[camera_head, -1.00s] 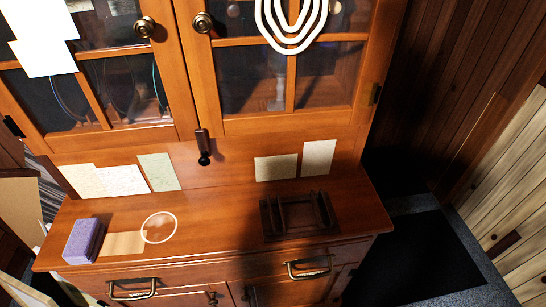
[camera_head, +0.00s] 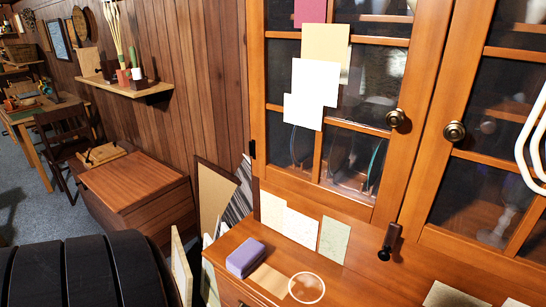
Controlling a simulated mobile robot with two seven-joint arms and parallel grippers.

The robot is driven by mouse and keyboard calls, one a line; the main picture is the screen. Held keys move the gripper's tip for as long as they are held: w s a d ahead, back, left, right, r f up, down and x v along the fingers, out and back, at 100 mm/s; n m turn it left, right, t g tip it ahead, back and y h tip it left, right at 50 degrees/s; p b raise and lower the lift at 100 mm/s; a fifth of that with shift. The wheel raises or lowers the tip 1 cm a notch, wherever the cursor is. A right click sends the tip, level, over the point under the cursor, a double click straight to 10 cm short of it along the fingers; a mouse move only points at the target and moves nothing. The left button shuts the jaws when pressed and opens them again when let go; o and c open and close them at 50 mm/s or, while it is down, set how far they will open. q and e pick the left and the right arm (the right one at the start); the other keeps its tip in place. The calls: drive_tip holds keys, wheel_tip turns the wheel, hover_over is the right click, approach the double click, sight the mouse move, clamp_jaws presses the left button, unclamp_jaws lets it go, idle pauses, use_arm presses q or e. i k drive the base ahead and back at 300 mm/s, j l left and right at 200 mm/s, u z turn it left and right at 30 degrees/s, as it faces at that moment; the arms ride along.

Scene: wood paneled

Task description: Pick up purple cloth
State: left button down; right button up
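A purple block-shaped piece (camera_head: 245,257), which looks like the folded purple cloth, lies on the left end of the wooden cabinet's counter (camera_head: 345,285). It sits beside a tan paper sheet (camera_head: 270,279) and to the left of a pale ring (camera_head: 307,288). Nothing covers it. Neither of my grippers is in view.
Glass cabinet doors (camera_head: 398,119) with knobs rise behind the counter. Cards (camera_head: 335,239) lean at its back. Boards (camera_head: 213,195) stand left of it. A low wooden cabinet (camera_head: 135,180) is farther left. A black ribbed rounded shape (camera_head: 80,272) fills the lower left corner.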

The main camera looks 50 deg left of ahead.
sight(242, 260)
drive_tip(key=u, duration=1.9)
